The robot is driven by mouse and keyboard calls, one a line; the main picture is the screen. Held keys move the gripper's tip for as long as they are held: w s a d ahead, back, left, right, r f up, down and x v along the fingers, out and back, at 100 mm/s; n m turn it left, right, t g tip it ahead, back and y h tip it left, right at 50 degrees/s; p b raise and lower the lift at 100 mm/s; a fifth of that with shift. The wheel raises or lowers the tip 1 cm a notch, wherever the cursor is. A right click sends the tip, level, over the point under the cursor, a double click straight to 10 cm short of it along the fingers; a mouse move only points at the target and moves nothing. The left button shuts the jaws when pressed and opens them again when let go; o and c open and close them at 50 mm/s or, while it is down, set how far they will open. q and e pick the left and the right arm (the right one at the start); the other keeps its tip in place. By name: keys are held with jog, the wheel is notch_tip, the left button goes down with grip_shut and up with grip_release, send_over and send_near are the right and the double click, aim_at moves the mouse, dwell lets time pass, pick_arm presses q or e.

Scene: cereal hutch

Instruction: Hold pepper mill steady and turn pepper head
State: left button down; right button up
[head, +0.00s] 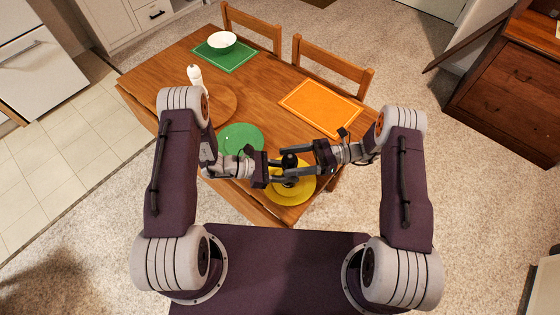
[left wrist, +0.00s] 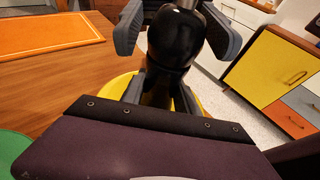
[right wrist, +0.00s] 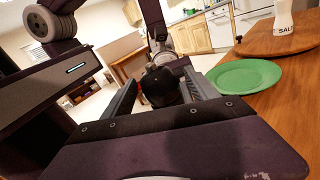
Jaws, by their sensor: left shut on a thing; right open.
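The black pepper mill (head: 289,161) stands upright above the yellow plate (head: 298,196) at the table's near corner. My left gripper (head: 284,178) is shut on its lower body; the left wrist view shows the dark body (left wrist: 160,90) between the fingers. My right gripper (head: 292,156) is open at the height of the round mill head. Its fingers lie on either side of the head (left wrist: 176,40) in the left wrist view. The right wrist view shows the head (right wrist: 159,88) between the open right fingers (right wrist: 160,90). The mill's base is mostly hidden.
A green plate (head: 240,139) lies left of the mill. A white salt shaker (head: 195,78) stands on a round wooden board (head: 222,103). An orange placemat (head: 320,107) and a white bowl (head: 222,42) on a green mat (head: 228,60) lie farther back. Two chairs stand behind.

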jog(key=shift+x, duration=1.7)
jog(key=c, duration=1.4)
jog(key=shift+o, duration=0.2)
jog(key=shift+w+m+t, duration=0.1)
jog(key=shift+m+t, duration=0.3)
jog(key=shift+t, duration=0.2)
jog(key=shift+w+d+m+t+h, duration=0.1)
jog(key=shift+w+m+t+h, duration=0.45)
jog(key=shift+m+t, duration=1.5)
jog(key=shift+w+d+m+t+h, duration=0.2)
jog(key=shift+m+t+h, duration=0.75)
jog(key=shift+t, duration=1.8)
jog(key=shift+w+m+t+h, duration=0.45)
jog(key=shift+m+t, duration=1.45)
jog(key=shift+t, duration=0.5)
jog(key=shift+w+d, duration=0.1)
